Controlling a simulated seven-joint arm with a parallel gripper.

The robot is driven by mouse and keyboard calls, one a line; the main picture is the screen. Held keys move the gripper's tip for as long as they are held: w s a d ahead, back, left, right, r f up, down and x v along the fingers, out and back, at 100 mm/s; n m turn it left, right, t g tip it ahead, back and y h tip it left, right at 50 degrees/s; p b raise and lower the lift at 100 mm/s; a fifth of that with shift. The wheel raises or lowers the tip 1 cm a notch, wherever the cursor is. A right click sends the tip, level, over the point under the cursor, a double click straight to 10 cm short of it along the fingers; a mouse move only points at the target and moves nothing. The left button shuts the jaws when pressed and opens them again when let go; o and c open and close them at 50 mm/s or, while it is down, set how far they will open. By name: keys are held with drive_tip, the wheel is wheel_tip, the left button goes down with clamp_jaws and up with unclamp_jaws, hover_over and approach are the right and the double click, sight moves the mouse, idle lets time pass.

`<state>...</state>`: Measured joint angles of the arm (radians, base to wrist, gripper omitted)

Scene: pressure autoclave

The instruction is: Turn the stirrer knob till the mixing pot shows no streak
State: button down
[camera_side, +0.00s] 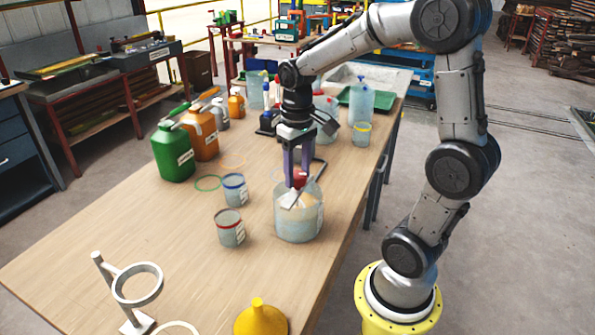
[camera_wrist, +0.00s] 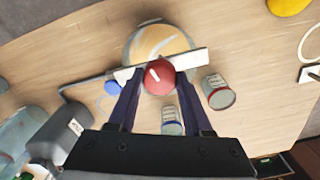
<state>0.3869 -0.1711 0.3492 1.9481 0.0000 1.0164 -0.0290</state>
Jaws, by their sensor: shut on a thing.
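The mixing pot (camera_side: 298,222) is a clear vessel with pale contents near the right edge of the table. The fingers partly hide the knob in the side view.
Two small cups, one blue-rimmed (camera_side: 235,190) and one red-rimmed (camera_side: 229,228), stand left of the pot. Green (camera_side: 173,150) and orange (camera_side: 203,130) jugs stand further back. A yellow funnel (camera_side: 261,318) and a ring stand (camera_side: 137,286) are at the front. Bare table lies at front left.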

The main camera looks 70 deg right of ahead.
drive_tip(key=n, duration=0.4)
drive_tip(key=shift+r+n, duration=0.1)
drive_tip(key=shift+n, duration=0.3)
drive_tip(key=n, duration=0.3)
drive_tip(key=shift+n, duration=0.3)
drive_tip(key=n, duration=1)
drive_tip(key=shift+n, duration=0.4)
drive_tip(key=n, duration=0.3)
drive_tip(key=shift+n, duration=0.3)
drive_tip(key=n, duration=0.3)
drive_tip(key=shift+n, duration=0.3)
drive_tip(key=shift+w+n, duration=0.1)
drive_tip(key=shift+n, duration=1.7)
